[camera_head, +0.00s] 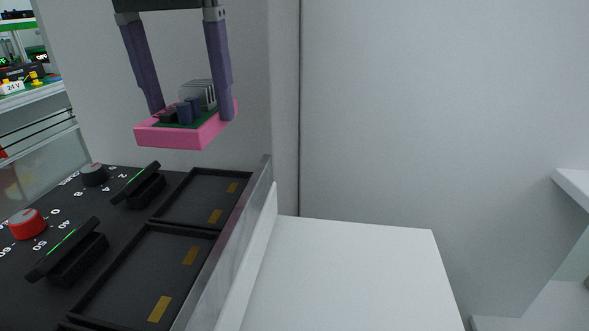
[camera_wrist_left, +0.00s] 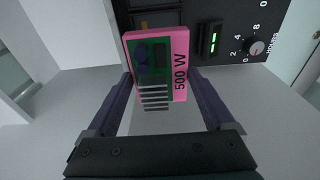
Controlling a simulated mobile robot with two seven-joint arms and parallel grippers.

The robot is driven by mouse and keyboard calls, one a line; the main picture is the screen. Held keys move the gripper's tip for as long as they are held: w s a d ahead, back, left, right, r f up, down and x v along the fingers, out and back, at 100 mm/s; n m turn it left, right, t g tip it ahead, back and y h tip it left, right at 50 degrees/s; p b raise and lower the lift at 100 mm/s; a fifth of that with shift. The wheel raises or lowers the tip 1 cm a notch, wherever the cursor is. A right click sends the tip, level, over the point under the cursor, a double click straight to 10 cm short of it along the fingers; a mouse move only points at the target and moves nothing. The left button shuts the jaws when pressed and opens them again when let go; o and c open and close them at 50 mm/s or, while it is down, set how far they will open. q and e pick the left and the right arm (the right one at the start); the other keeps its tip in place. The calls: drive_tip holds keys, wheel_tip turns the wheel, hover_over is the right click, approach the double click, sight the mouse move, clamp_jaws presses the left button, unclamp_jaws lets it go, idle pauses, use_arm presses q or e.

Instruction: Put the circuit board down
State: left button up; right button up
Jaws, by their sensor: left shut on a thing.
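The circuit board (camera_head: 188,128) is a pink block with a green top bearing dark cylinders and a grey finned part. In the left wrist view the circuit board (camera_wrist_left: 182,62) shows "500 W" on its pink side. My left gripper (camera_head: 191,112) is shut on it, one purple finger at each side, and holds it in the air above the far end of the black panel (camera_head: 120,222). The left gripper also shows in the left wrist view (camera_wrist_left: 160,100). The panel has a far recessed tray (camera_head: 192,203) and a nearer one (camera_head: 128,282), both empty where visible. My right gripper is not in view.
A red knob (camera_head: 27,224), a black knob (camera_head: 94,175) and two tilted displays with green lights (camera_head: 136,184) stand on the panel's left. A metal wall (camera_head: 232,240) edges its right side. A white surface (camera_head: 345,275) beyond is clear. Shelves (camera_head: 30,95) stand at far left.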

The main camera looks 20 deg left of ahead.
use_arm(q)
wheel_tip(320, 180, down, 10)
drive_tip(key=b, duration=0.6)
drive_tip(key=shift+r, duration=0.15)
drive_tip(key=o, duration=1.5)
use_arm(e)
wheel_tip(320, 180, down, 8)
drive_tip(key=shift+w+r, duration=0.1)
use_arm(q)
drive_tip(key=r+p, duration=0.3)
drive_tip(key=r, duration=0.1)
drive_tip(key=s+r+p, duration=0.1)
drive_tip(key=r+p, duration=0.2)
drive_tip(key=r, duration=0.1)
drive_tip(key=r+p, duration=0.4)
drive_tip(key=shift+s+d+r, duration=0.15)
drive_tip(key=shift+r, duration=0.2)
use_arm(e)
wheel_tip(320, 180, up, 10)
use_arm(q)
drive_tip(key=shift+d+f, duration=0.1)
